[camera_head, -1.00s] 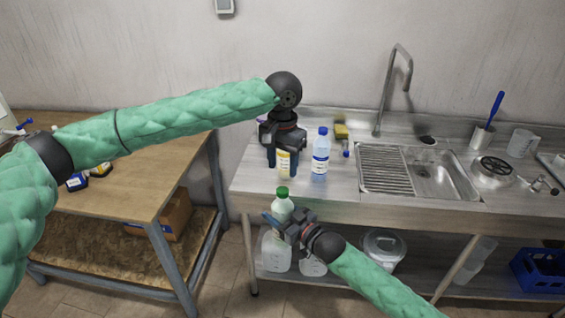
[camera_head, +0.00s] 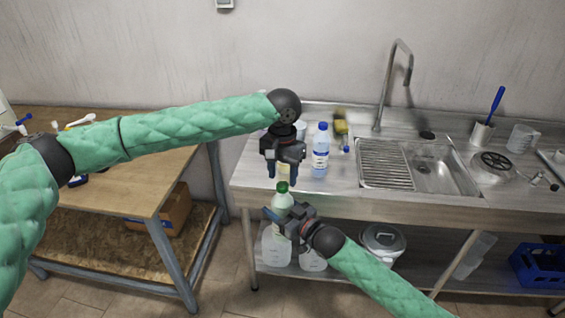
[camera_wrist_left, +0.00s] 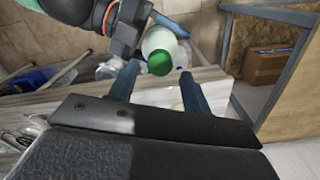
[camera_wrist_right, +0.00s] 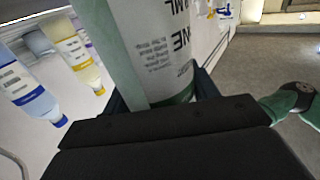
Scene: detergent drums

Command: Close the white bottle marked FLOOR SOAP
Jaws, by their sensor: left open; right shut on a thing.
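A white bottle (camera_head: 283,203) with a green cap (camera_head: 282,187) is held upright in front of the counter by my right gripper (camera_head: 287,219), which is shut on its body. Its label faces the right wrist camera (camera_wrist_right: 158,45), but only parts of words show, so I cannot read FLOOR SOAP. The green cap sits at the bottle's top; whether it is tight I cannot tell. My left gripper (camera_head: 283,174) is open, pointing down just above the cap. In the left wrist view the cap (camera_wrist_left: 160,64) appears between its fingers.
A blue-capped bottle (camera_head: 320,155) stands on the steel counter (camera_head: 340,190); a yellow-labelled bottle (camera_wrist_right: 76,48) stands near it, partly hidden in the head view. The sink (camera_head: 425,165) is to the right. A wooden table (camera_head: 130,185) is at left. Clear jugs (camera_head: 275,248) sit on the shelf below.

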